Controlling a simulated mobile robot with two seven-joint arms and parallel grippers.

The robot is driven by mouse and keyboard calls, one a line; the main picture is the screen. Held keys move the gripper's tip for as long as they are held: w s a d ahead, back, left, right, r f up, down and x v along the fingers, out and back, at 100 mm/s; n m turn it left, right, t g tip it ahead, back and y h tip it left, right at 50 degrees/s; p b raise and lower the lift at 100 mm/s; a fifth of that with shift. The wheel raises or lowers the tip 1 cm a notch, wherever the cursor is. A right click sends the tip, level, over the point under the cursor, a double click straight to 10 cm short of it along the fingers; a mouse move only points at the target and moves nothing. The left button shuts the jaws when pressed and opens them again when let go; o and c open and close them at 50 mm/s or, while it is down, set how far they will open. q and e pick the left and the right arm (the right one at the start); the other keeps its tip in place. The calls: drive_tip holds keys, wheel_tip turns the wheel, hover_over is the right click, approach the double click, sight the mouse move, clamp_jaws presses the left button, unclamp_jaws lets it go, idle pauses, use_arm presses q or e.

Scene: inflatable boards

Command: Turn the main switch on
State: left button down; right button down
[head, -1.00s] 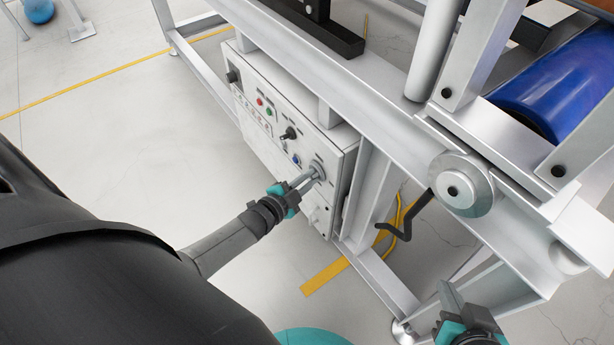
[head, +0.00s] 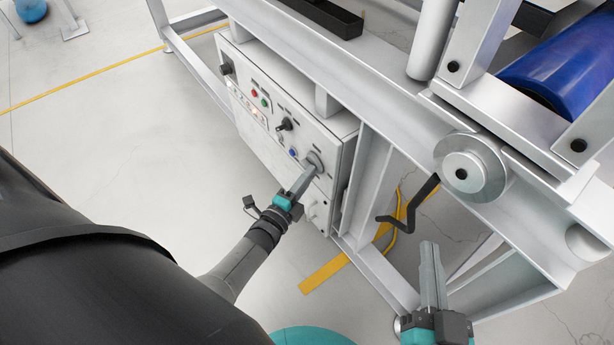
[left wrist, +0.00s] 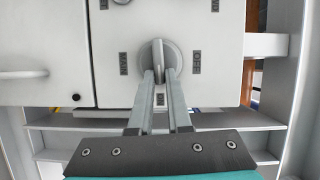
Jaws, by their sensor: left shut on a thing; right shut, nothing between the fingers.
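The main switch is a round grey knob with a raised grip bar, at the lower right of the control box front in the head view (head: 315,160). It also shows in the left wrist view (left wrist: 173,60), with the bar close to upright in the picture between small dark labels. My left gripper (head: 311,172) is shut on the knob's bar, one finger on each side in the left wrist view (left wrist: 159,74). The fingers hide part of the knob. My right gripper (head: 430,245) is shut and empty at the lower right, apart from the box.
The white control box (head: 262,140) also carries a black selector (head: 285,125), a blue button (head: 294,153), and red and green buttons. The grey steel frame (head: 395,120) surrounds it, with a black crank (head: 408,215) to its right. Floor left of the box is clear.

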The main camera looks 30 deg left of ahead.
use_arm(q)
drive_tip(key=shift+f+m, duration=0.15)
drive_tip(key=shift+m, duration=0.25)
drive_tip(key=c, duration=0.9)
unclamp_jaws()
drive_tip(key=shift+o, duration=0.2)
drive_tip(key=shift+s, duration=0.15)
drive_tip(key=s+p, duration=0.3)
drive_tip(key=s, duration=1.2)
drive_tip(key=shift+p, duration=0.35)
use_arm(e)
drive_tip(key=d+f+g+h, duration=0.1)
drive_tip(key=g, duration=0.1)
drive_tip(key=d+f+g+h, duration=0.1)
drive_tip(key=d+g, duration=0.1)
drive_tip(key=d+f+g+h, duration=0.1)
drive_tip(key=d+g, duration=0.1)
drive_tip(key=shift+w+f+n, duration=0.1)
drive_tip(key=shift+n, duration=0.3)
use_arm(q)
drive_tip(key=shift+w, duration=0.15)
